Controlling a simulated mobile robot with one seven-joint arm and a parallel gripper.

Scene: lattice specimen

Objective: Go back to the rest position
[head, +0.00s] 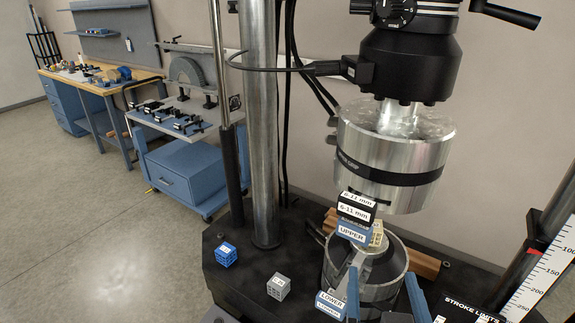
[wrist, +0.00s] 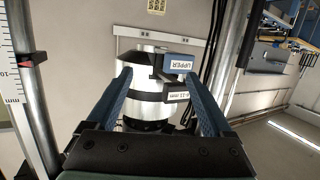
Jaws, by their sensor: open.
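My gripper (head: 384,288) shows at the bottom of the head view as two blue fingers spread apart in front of the testing machine's lower fixture (head: 340,262). In the wrist view my gripper (wrist: 157,76) is open, with nothing held between the fingers. The machine's silver upper cylinder (head: 385,155) hangs above the lower fixture. It lies beyond and between the fingers in the wrist view (wrist: 150,106). A beige lattice piece (head: 376,236) shows behind the UPPER label (head: 352,234), partly hidden; I cannot tell what it rests on.
A blue lattice cube (head: 226,254) and a grey lattice cube (head: 278,287) sit on the black machine base (head: 238,284). A metal column (head: 262,130) stands behind them. A stroke scale (head: 545,268) is at right. A blue cart (head: 185,172) and workbench (head: 95,80) stand left; open floor lies before them.

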